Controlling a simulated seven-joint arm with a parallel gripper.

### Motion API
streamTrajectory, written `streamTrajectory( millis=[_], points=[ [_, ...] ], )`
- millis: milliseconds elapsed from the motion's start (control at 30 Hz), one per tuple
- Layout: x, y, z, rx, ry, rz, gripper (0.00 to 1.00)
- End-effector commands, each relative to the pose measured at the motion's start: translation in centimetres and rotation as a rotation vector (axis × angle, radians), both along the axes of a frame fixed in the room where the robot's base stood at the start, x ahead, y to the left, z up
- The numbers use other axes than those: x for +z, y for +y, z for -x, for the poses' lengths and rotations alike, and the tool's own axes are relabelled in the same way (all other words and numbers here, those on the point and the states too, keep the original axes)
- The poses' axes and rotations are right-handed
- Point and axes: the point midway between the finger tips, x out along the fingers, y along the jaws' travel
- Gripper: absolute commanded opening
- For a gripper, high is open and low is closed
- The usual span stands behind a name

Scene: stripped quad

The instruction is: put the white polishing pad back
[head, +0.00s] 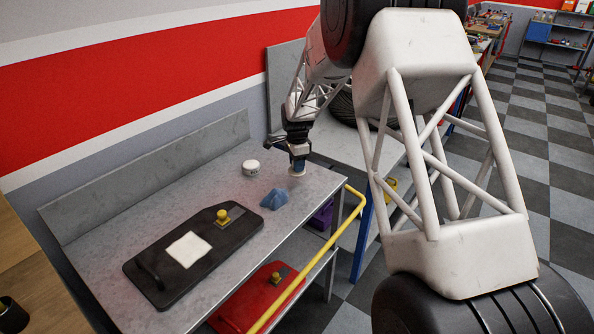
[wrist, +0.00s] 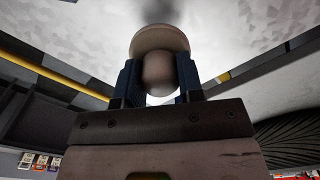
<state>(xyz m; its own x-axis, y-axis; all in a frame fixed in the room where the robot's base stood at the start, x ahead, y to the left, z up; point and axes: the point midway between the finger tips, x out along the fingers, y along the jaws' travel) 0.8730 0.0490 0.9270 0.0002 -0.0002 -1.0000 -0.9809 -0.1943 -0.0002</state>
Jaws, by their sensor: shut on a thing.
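My gripper (head: 298,161) is at the far right part of the grey workbench (head: 205,189), pointing down. In the wrist view my gripper (wrist: 160,72) is shut on a pale round pad with a ball-shaped knob (wrist: 158,42), the knob between the two dark fingers. In the head view the pad (head: 297,173) shows as a small light disc under the fingers, close to the bench top; I cannot tell whether it touches.
A round white tub (head: 251,168) stands left of my gripper, and a blue wedge-shaped block (head: 275,199) lies in front of it. A yellow knob (head: 222,217) sits on the board. A yellow rail (head: 310,262) runs along the front edge, with a red case (head: 257,298) below.

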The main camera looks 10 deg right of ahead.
Motion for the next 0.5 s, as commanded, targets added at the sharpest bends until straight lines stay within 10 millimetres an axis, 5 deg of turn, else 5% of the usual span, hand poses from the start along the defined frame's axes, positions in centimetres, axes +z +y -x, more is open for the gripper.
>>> streamTrajectory(
  millis=[233, 500],
  points=[
    [-2.6, 0.0, 0.0, 0.000, 0.002, 0.000, 0.16],
    [-3.0, 0.0, 0.0, 0.000, 0.001, 0.000, 0.16]
  ],
)
